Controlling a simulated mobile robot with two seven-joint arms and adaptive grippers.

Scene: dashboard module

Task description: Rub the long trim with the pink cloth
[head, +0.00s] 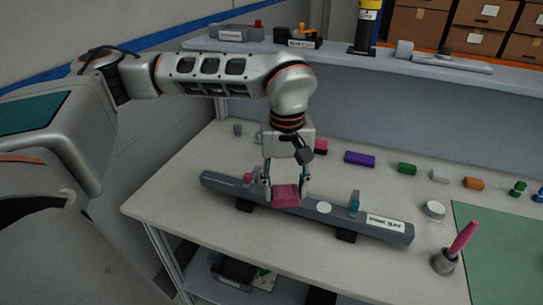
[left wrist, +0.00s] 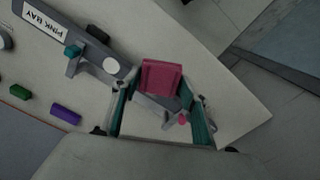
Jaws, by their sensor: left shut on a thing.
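The long trim (head: 235,187) is a dark grey bar lying across the table on black supports, with a white "PINK BAY" label at its right end; it also shows in the left wrist view (left wrist: 98,45). My left gripper (head: 286,186) points down over the trim's middle, shut on the folded pink cloth (head: 286,197). The cloth shows between the fingers in the left wrist view (left wrist: 162,78) and hides part of the trim. Cloth and trim look in contact or very close; I cannot tell which. My right gripper is not in view.
A teal clip (head: 354,201) and a pink knob (head: 247,178) stand up along the trim. A white round spot (head: 324,208) lies between cloth and label. Behind are purple (head: 360,159), green (head: 407,168) and orange blocks (head: 473,183). A pot with a pink-handled tool (head: 445,261) stands front right.

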